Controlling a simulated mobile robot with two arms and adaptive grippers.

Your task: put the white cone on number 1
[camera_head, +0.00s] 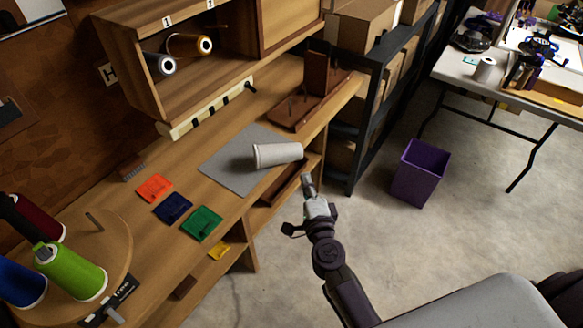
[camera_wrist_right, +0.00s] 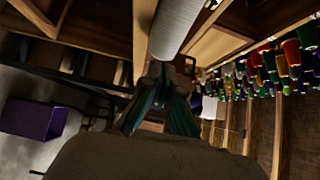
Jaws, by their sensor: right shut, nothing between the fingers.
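The white cone (camera_head: 275,154) lies on its side at the right part of a grey mat (camera_head: 236,172) on the wooden workbench. In the right wrist view the cone (camera_wrist_right: 178,28) is just beyond the fingers. My right gripper (camera_head: 307,180) is shut and empty, just off the bench's front edge, below and right of the cone's right end. Whether it touches the cone I cannot tell. The number 1 label (camera_head: 167,21) is on the upper shelf, left of the number 2 label (camera_head: 211,4). A grey-white spool (camera_head: 160,64) sticks out below number 1. My left gripper is not in view.
An orange spool (camera_head: 189,45) sits beside the grey-white one. A wooden rack with pegs (camera_head: 312,100) stands on the bench at the back right. Coloured squares (camera_head: 202,223) and a round stand of large cones (camera_head: 105,240) are at left. A purple bin (camera_head: 420,172) stands on the floor.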

